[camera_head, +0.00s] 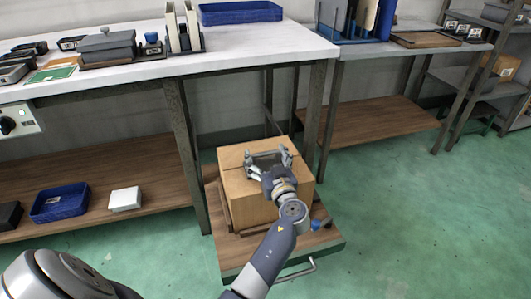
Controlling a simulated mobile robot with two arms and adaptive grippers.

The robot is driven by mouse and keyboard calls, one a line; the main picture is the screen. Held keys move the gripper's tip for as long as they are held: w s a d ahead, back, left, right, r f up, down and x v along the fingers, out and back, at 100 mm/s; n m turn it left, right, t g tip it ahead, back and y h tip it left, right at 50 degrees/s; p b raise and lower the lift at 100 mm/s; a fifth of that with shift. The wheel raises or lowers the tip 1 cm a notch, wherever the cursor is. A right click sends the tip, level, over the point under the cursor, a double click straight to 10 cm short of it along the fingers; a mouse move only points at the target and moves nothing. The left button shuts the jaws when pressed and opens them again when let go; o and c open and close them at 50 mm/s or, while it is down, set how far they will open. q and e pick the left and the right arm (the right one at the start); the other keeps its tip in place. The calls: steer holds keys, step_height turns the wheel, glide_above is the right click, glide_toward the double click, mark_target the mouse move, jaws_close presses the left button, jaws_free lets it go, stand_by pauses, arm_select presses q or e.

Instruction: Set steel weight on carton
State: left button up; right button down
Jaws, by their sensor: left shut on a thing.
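A brown cardboard carton (246,205) stands on a low wooden platform cart (285,254) beside the white bench. My left gripper (266,156) is over the carton's top face, its fingers spread around a grey piece that looks like the steel weight (266,153). It is shut on this piece. The weight is small and partly covered by the fingers. I cannot tell whether it touches the carton top. My right gripper is not in view.
The white bench (240,50) holds a grey lidded box (106,47), upright panels (183,27) and a blue tray (240,12). A blue bin (60,203) and white box (125,199) sit on the lower shelf. The green floor at right is clear.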

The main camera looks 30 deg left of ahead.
arm_select(q)
steer(key=shift+r, duration=0.25)
steer(key=shift+f, duration=0.1)
steer(key=o, duration=2.1)
steer(key=shift+f, duration=0.15)
